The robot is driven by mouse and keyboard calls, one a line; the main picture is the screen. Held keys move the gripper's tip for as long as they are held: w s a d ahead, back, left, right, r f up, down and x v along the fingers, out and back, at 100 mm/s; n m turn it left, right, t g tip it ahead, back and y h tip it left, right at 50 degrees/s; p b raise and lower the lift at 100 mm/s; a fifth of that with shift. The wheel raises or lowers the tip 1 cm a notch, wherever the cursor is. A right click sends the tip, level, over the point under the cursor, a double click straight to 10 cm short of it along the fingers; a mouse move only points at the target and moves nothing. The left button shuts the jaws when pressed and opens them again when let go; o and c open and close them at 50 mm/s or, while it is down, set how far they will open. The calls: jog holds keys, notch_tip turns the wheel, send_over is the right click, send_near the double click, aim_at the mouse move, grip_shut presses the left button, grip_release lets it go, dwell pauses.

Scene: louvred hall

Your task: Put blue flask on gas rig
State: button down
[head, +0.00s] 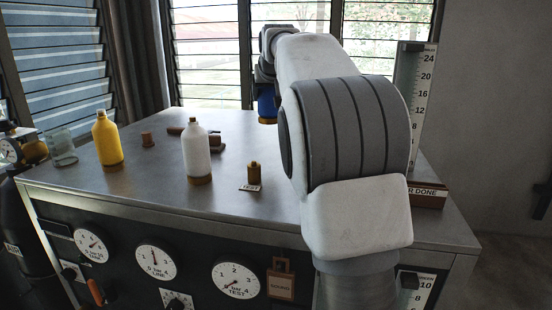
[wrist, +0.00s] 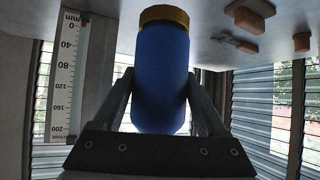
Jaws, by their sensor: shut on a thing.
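The blue flask (head: 267,103), with a brown-orange base, is upright over the far part of the bench top in the head view. In the wrist view, which looks upside down, the blue flask (wrist: 160,75) fills the middle. My gripper (wrist: 160,78) is shut on its sides. In the head view my arm covers most of the gripper. The bench with pressure gauges on its front, which looks like the gas rig (head: 250,215), has a grey metal top. I cannot tell whether the flask's base touches it.
A yellow bottle (head: 107,140), a white bottle (head: 196,152), a glass jar (head: 61,148) and a small brown bottle (head: 254,174) with a label stand on the bench. Small brown blocks lie behind the white bottle. A ruler (head: 422,100) stands upright at the right. Louvred windows are behind.

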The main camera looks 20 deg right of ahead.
jog(key=shift+w+d, duration=0.2)
jog(key=shift+d, duration=0.05)
jog(key=shift+f, duration=0.3)
notch_tip(320, 180, down, 9)
jog(key=shift+f+b, duration=0.15)
jog(key=shift+b, duration=0.25)
jog(key=shift+d+f, duration=0.1)
jog(key=shift+f, duration=0.15)
grip_release()
jog(key=shift+r, duration=0.3)
jog(key=b+v, duration=0.1)
jog(key=v, duration=1)
jog(key=shift+s+a+b, duration=0.3)
jog(key=shift+s+b, duration=0.05)
jog(key=shift+b, duration=0.05)
